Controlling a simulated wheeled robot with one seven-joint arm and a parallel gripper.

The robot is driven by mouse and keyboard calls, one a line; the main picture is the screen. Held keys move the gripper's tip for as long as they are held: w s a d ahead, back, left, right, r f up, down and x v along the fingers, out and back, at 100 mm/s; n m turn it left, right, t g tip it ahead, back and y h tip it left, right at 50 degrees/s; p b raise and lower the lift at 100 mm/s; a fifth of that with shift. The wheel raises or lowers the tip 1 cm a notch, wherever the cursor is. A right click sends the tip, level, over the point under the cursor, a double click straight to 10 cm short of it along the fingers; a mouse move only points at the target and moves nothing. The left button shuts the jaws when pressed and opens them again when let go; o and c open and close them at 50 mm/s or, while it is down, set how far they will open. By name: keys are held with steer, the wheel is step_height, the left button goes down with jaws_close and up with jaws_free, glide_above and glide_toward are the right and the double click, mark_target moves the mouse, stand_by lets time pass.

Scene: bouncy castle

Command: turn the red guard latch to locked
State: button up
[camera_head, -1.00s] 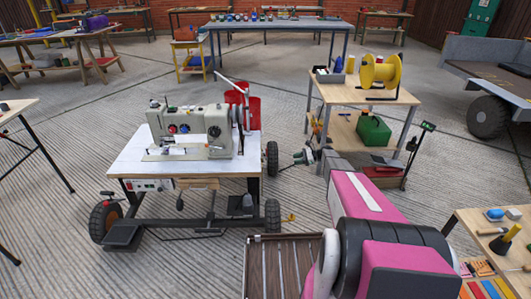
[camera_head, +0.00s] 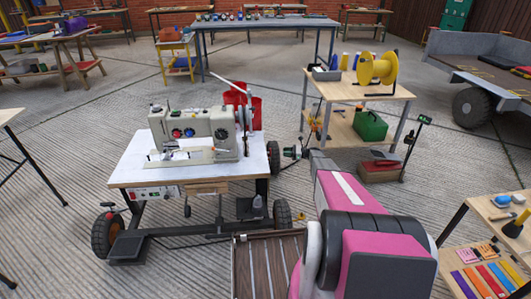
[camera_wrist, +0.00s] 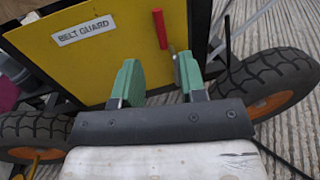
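The red guard latch (camera_wrist: 159,28) is a slim handle on the yellow belt guard panel (camera_wrist: 75,60) in the wrist view. It stands nearly upright, leaning slightly left at its top. My gripper (camera_wrist: 158,70) is open, its two green fingers apart and nothing between them. The latch appears beyond the gap between the fingertips, and I see no contact. A small red piece (camera_wrist: 174,50) shows by the right fingertip, partly hidden. In the head view my gripper (camera_head: 290,152) is at the right side of the sewing machine table (camera_head: 125,172). The latch is hidden there.
Black tyres flank the panel, one at the left (camera_wrist: 32,132) and one at the right (camera_wrist: 265,75). A wooden stand with a yellow spool (camera_head: 377,68) is right of my gripper. A bench with coloured strips (camera_head: 480,280) is at the lower right.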

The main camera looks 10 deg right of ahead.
mark_target(270, 152)
steer(key=a, duration=0.3)
steer(key=w+a, duration=0.1)
steer(key=a, duration=0.2)
steer(key=w+a, duration=0.1)
steer(key=a, duration=0.3)
jaws_close()
